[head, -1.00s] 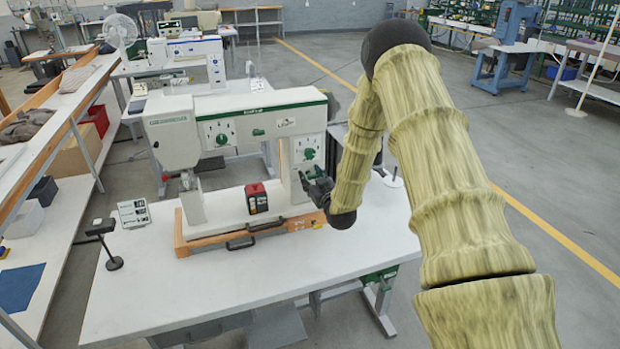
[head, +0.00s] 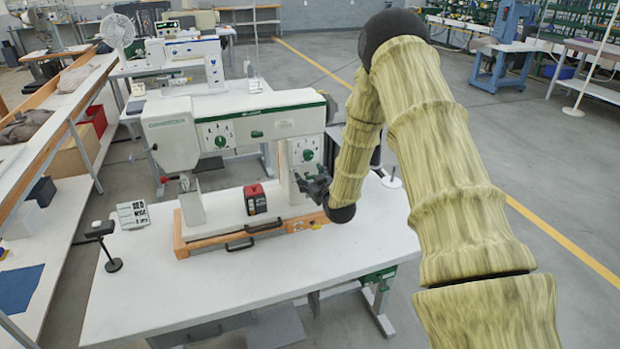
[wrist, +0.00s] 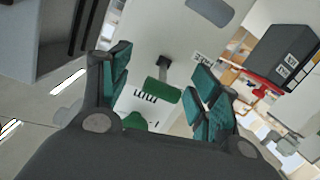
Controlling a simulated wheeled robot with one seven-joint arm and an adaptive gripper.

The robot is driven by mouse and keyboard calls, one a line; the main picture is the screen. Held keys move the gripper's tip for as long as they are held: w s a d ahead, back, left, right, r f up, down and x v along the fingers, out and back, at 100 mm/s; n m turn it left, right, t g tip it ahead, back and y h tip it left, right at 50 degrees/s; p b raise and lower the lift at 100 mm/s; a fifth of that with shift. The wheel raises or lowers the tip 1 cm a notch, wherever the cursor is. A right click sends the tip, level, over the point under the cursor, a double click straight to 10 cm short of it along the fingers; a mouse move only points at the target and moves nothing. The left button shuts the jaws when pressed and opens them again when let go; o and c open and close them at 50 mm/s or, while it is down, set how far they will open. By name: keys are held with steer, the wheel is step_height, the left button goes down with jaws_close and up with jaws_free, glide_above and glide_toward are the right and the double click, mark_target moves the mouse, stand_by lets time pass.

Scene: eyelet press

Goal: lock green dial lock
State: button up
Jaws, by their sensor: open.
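A white press machine with green trim (head: 232,125) stands on the table. A round green dial (head: 308,154) shows on its right column, and another green dial (head: 221,141) is on its upper arm. My gripper (head: 305,186) is at the right column, just below the right dial. In the wrist view, my gripper (wrist: 160,92) is open, with its teal finger pads spread. A green knob (wrist: 163,91) lies between the fingers, with clear gaps on both sides. A second green part (wrist: 134,122) is partly hidden by the gripper body. I cannot tell which is the dial lock.
A black box with a red top (head: 255,199) sits on the press bed, and shows at upper right in the wrist view (wrist: 280,55). The white tabletop (head: 200,300) is clear in front.

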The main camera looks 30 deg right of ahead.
steer(key=v, duration=1.2)
steer(key=shift+d+f, duration=0.1)
steer(key=s+a+f+g, duration=0.1)
steer(key=s+a+f, duration=0.1)
steer(key=f, duration=0.3)
steer(key=s+a+f+g+y+b, duration=0.1)
steer(key=s+a+f+g, duration=0.1)
steer(key=a+f, duration=0.2)
steer(key=s+a+f+g, duration=0.1)
steer(key=s+a+f, duration=0.2)
steer(key=f, duration=0.3)
steer(key=shift+s+a+g+y, duration=0.15)
steer(key=shift+a+g+y, duration=0.15)
steer(key=shift+a+g, duration=0.15)
steer(key=s+a+f+g+y+b, duration=0.1)
steer(key=s+a+f+g, duration=0.2)
steer(key=s+a+f, duration=0.45)
steer(key=s+a+f+g+b, duration=0.1)
steer(key=s+a+f+g, duration=0.35)
steer(key=s+f, duration=0.6)
steer(key=s+a+g, duration=0.1)
steer(key=s+a, duration=0.1)
steer(key=s, duration=0.6)
steer(key=s+a+f+g, duration=0.1)
steer(key=s+a+g, duration=0.1)
steer(key=s, duration=0.6)
steer(key=shift+s+a+g+y, duration=0.3)
steer(key=shift+a+y, duration=0.1)
steer(key=shift+a, duration=0.3)
